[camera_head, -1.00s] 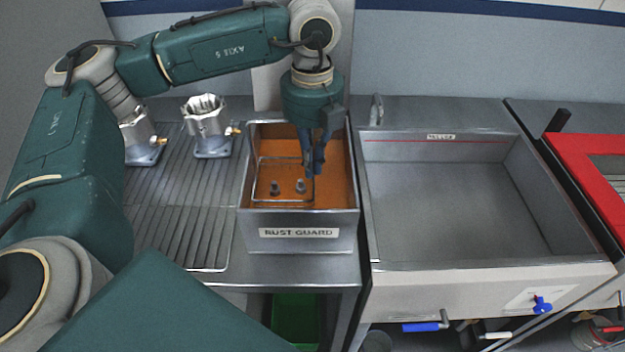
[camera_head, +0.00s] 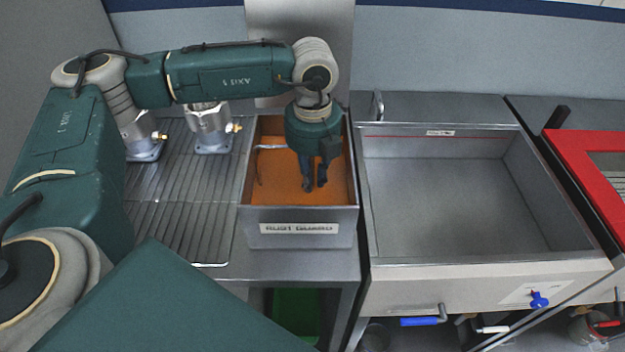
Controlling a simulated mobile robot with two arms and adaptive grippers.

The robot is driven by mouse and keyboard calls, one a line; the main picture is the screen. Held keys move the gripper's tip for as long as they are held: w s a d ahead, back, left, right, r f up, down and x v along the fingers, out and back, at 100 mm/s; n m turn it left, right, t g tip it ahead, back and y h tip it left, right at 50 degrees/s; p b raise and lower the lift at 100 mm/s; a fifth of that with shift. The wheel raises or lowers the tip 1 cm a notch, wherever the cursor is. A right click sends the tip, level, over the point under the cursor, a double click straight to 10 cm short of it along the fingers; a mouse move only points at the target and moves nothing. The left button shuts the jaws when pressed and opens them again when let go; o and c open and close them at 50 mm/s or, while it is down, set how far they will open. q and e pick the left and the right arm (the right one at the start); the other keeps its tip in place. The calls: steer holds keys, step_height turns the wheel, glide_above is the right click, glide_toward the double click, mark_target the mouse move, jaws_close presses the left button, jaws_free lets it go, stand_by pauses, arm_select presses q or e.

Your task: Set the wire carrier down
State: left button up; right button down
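The wire carrier (camera_head: 270,147) is inside the tank labelled RUST GUARD (camera_head: 350,190). Only a thin wire along its back and left side shows above the orange liquid (camera_head: 282,187); the rest is hidden, and I cannot see whether it touches the bottom. My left gripper (camera_head: 314,186) points down into the tank, right of the visible wire, with its dark fingertips low at the liquid. A narrow gap shows between the fingers, but I cannot tell whether they hold the carrier's wire. My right gripper is not in view.
Two machined housings (camera_head: 209,128) (camera_head: 140,138) stand on the ribbed drainboard (camera_head: 178,205) left of the tank. A wide, empty-looking steel basin (camera_head: 465,200) is to the right, with a red-rimmed unit (camera_head: 580,150) beyond it. The tank's walls closely surround the gripper.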

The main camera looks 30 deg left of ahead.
arm_select(q)
steer(key=shift+o, duration=0.2)
steer(key=shift+r, duration=0.15)
steer(key=shift+r, duration=0.15)
step_height(320, 180, up, 11)
steer(key=b, duration=0.2)
steer(key=shift+b, duration=0.4)
steer(key=shift+r, duration=0.4)
